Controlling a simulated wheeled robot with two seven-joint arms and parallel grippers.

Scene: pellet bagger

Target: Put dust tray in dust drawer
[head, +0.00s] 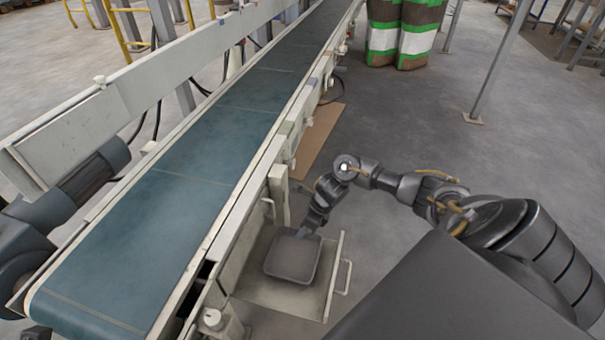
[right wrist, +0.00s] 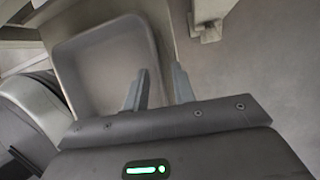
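The dust tray (head: 292,257) is a shallow grey square pan with rounded corners. It sits level in the pulled-out dust drawer (head: 328,300), a beige box beside the conveyor's lower side, with its handle at the right. My right gripper (head: 307,229) is at the tray's far edge. In the right wrist view, the fingers of my right gripper (right wrist: 160,80) are apart. One finger is over the inside of the tray (right wrist: 100,65) and the other is outside its wall, with gaps visible. Contact cannot be told. My left gripper is not clearly visible.
The green conveyor belt (head: 200,170) with its pale frame runs along the left of the drawer. A brown flat sheet (head: 318,140) lies on the floor beyond. Green and white sacks (head: 400,35) stand far back. The floor to the right is open around a metal post (head: 497,65).

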